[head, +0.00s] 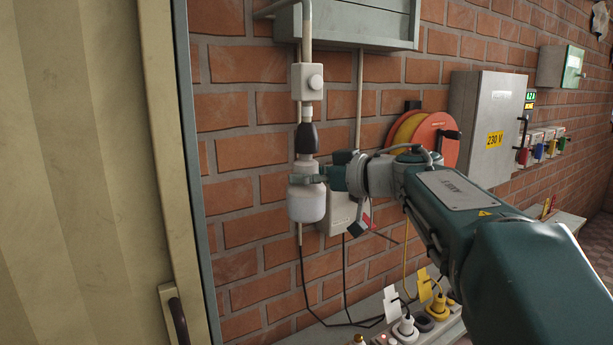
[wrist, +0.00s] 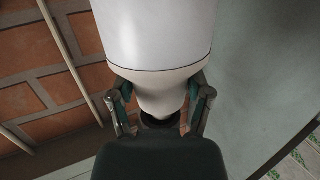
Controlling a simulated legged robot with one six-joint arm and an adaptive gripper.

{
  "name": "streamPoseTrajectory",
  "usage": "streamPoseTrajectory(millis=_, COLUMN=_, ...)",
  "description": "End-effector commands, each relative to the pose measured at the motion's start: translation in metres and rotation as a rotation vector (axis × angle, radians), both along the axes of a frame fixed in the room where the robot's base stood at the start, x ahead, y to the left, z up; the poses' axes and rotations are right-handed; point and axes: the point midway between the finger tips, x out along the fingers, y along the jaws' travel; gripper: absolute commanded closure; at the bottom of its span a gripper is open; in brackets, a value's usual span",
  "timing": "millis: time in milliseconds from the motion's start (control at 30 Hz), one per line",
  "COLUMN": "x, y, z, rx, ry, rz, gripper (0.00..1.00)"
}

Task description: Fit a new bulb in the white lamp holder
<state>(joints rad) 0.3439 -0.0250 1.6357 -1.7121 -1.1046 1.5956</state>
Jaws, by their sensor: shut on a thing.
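A white bulb (head: 306,205) hangs upright below a dark, tapered lamp holder (head: 307,138) on the wall pipe in the head view. My gripper (head: 308,180) comes in from the right and is shut around the bulb's upper part. The bulb's neck appears to meet the holder's lower end; whether it is seated inside I cannot tell. In the wrist view the large white bulb (wrist: 152,35) narrows to a neck between my two fingers (wrist: 158,92), with a dark part just beyond the neck. The holder looks dark, not white.
A white switch box (head: 307,81) sits on the pipe above. A pale box (head: 340,212) is on the wall close behind the bulb. An orange cable reel (head: 433,138) and a grey 230 V cabinet (head: 487,125) are right. A door (head: 80,180) stands left. Plugs (head: 406,326) lie low.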

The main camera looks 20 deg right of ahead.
Motion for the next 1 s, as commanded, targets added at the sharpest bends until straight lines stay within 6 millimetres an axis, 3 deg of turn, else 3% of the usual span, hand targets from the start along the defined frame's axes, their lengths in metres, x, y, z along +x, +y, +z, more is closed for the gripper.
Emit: streamPoseTrajectory(millis=1000, x=0.0001, y=-0.001, z=0.0038, rx=0.001, ry=-0.005, rz=0.23, gripper=0.82)
